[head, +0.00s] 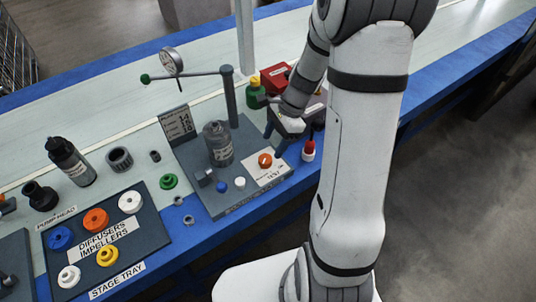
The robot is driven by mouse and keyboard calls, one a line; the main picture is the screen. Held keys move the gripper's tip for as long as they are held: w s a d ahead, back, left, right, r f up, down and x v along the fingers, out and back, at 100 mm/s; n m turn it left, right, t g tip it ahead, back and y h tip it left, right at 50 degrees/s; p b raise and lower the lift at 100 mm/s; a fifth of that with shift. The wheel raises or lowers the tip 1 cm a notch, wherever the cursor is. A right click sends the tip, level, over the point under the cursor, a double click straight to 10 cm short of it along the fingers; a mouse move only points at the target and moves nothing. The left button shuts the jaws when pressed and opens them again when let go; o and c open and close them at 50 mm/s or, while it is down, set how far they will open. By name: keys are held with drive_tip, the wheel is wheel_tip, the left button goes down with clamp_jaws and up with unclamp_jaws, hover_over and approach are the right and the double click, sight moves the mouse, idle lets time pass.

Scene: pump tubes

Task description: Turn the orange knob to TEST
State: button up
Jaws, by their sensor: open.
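The orange knob (265,160) sits on a white label plate (268,172) at the right side of a dark grey test panel (215,200). The plate has print around the knob, with TEST readable below it. The fine print and the knob's exact pointing direction are too small to tell. My gripper (273,143) is open, above and just right of the knob, with its dark fingers reaching down around it. It looks apart from the knob. My arm comes in from the upper right and hides part of the bench behind.
A grey cylinder (218,145) and a post with a gauge arm (229,95) stand on the panel left of my gripper. The stage tray (150,240) is at left.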

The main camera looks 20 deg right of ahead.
sight(266, 157)
drive_tip(key=b+x, duration=0.1)
drive_tip(key=x, duration=0.5)
drive_tip(key=shift+c, duration=0.2)
drive_tip(key=c, duration=0.9)
